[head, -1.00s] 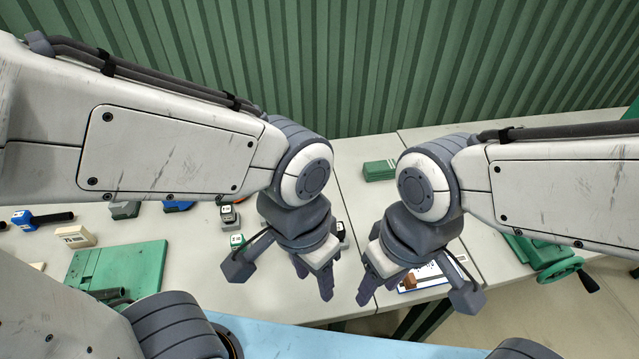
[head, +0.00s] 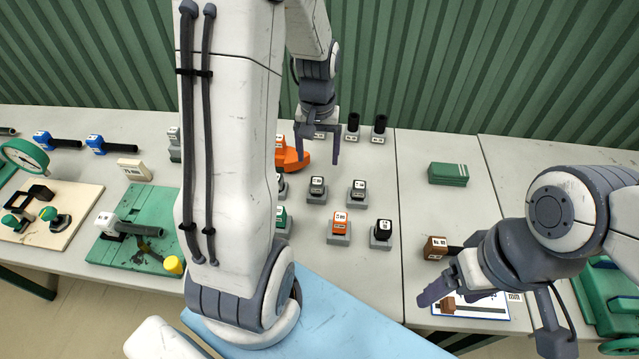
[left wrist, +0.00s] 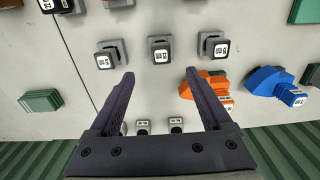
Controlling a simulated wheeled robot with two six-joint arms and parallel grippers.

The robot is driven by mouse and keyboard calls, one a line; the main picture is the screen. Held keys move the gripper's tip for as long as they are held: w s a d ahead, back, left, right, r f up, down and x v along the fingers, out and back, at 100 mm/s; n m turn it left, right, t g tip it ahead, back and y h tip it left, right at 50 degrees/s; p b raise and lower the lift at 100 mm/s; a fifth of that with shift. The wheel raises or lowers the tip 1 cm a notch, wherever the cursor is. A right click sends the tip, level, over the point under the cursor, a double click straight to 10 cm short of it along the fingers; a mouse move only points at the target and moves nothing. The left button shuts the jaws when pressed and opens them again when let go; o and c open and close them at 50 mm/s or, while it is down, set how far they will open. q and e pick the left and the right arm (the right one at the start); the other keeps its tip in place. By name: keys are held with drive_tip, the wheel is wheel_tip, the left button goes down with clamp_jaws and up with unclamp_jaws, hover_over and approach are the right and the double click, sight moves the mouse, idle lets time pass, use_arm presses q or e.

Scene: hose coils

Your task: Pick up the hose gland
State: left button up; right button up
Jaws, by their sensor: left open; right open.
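No part is plainly marked as the hose gland, and the labels are too small to read, so I cannot tell which it is. My left gripper (head: 308,159) is open and empty above the back of the table, beside an orange tool (head: 293,158). In the left wrist view its jaws (left wrist: 160,75) straddle bare table near a labelled block (left wrist: 160,50). My right gripper (head: 436,300) is open at the front right.
Black upright cylinders (head: 379,127) stand at the back. A green box (head: 448,174) lies right of them. A brown block (head: 436,247) is near my right gripper, above a white sheet (head: 480,308). A green plate (head: 128,250) lies left. My left arm hides part of the table.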

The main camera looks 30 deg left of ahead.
sight(318, 180)
use_arm(q)
wheel_tip(318, 180, down, 5)
drive_tip(key=shift+a+r, duration=0.1)
drive_tip(key=shift+a, duration=0.05)
wheel_tip(318, 180, down, 4)
drive_tip(key=shift+f+p, duration=0.25)
drive_tip(key=shift+p, duration=0.6)
drive_tip(key=shift+f, duration=0.5)
clamp_jaws()
drive_tip(key=shift+w+r, duration=0.1)
